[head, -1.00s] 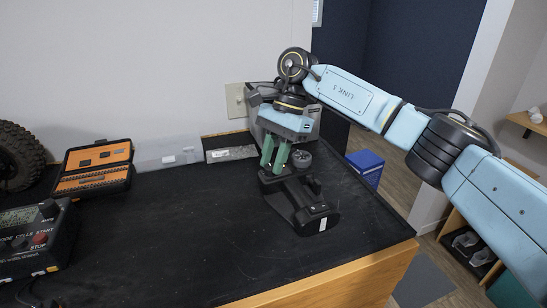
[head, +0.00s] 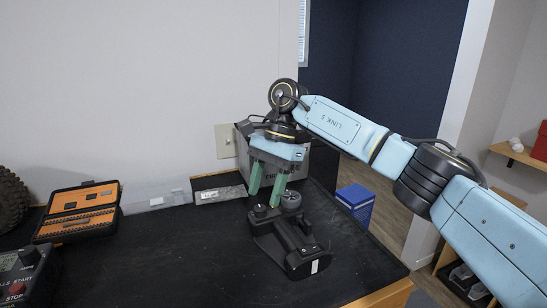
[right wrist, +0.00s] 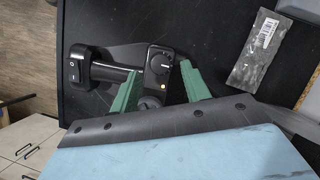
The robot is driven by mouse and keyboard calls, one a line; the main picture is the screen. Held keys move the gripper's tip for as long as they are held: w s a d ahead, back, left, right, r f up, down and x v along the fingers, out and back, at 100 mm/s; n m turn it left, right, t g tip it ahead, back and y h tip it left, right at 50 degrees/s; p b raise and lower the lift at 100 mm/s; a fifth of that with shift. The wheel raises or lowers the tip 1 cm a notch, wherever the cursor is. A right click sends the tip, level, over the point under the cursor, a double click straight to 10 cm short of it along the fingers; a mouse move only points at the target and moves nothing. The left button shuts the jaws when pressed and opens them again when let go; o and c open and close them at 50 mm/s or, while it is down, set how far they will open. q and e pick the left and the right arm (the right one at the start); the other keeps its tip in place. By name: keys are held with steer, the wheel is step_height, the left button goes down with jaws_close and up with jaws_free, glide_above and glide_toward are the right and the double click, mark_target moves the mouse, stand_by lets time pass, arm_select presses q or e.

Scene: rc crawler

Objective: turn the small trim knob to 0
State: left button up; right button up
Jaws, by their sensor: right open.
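A black handheld radio transmitter (head: 290,246) lies near the right part of the black table mat, its steering wheel (head: 291,200) at the far end. In the right wrist view its panel shows a round dial (right wrist: 160,61) with a white mark and, below a small amber light, a second, darker round knob (right wrist: 151,102). I cannot tell for sure which is the small trim knob, nor read its setting. My right gripper (head: 264,201) has green fingers pointing down over the transmitter's head. It is open, with the panel between its fingers in the right wrist view (right wrist: 160,68). My left gripper is out of view.
An open orange-lined tool case (head: 80,210), a clear tray (head: 156,197) and a grey labelled packet (head: 219,193) lie along the wall. A box (head: 319,165) stands behind the gripper. A charger (head: 22,272) sits at left. The mat's middle is clear.

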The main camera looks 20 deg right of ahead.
steer(key=v, duration=1.1)
steer(key=shift+p, duration=0.45)
